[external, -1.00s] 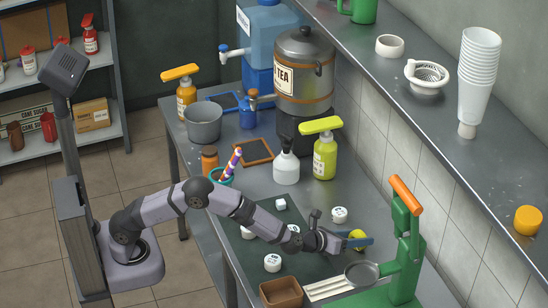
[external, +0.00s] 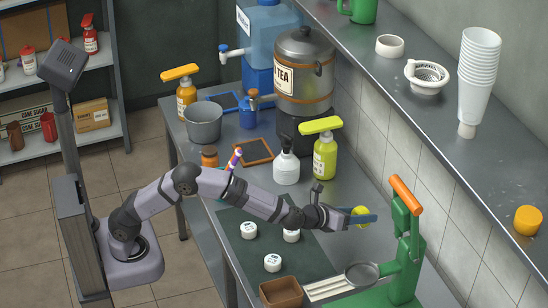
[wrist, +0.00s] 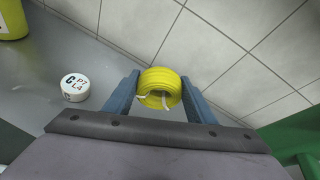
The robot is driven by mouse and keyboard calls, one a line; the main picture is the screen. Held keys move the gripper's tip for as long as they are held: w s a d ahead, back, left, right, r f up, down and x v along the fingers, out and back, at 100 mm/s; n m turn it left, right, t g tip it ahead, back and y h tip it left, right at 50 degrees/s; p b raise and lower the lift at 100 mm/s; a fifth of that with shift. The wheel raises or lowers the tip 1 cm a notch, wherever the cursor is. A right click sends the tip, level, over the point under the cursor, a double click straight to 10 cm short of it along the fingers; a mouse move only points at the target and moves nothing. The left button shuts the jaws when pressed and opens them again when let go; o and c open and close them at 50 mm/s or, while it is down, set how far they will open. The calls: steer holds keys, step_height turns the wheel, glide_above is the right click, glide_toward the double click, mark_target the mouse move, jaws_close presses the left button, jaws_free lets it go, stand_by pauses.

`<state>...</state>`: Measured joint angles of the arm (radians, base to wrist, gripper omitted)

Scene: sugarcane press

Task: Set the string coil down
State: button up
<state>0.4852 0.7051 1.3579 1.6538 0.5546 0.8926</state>
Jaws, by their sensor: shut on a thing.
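The string coil (wrist: 160,86) is yellow with loose white ends, and it sits between the two blue fingers of my gripper (wrist: 160,100) in the wrist view. My gripper is shut on it. In the external view the coil (external: 360,212) shows at the fingertips of my gripper (external: 358,217). The gripper holds it above the right part of the steel table (external: 345,262), left of the green press (external: 408,250). The wall tiles rise behind it. The exact height above the table is hard to tell.
A brown box (external: 281,292) stands at the front, with a strainer (external: 362,273) near the press. A yellow-green pump bottle (external: 324,158) stands behind.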

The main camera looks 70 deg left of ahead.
steer(key=a+r+n+g+y, duration=0.15)
steer(key=a+n+y, duration=0.25)
steer(key=a, duration=1.8)
steer(key=s+a+f+n+g+y, duration=0.1)
steer(key=s+a+n+y, duration=0.1)
steer(key=s+a+y, duration=0.15)
steer(key=shift+h, duration=0.35)
steer(key=shift+s+a+f+b, duration=0.15)
steer(key=shift+f+b, duration=0.1)
steer(key=shift+f, duration=2.3)
steer(key=shift+s+f+b, duration=0.15)
steer(key=shift+f+b, duration=0.05)
steer(key=shift+f, duration=2.3)
steer(key=shift+f, duration=0.2)
steer(key=o, duration=1)
steer(key=shift+o, duration=0.2)
steer(key=shift+r, duration=0.15)
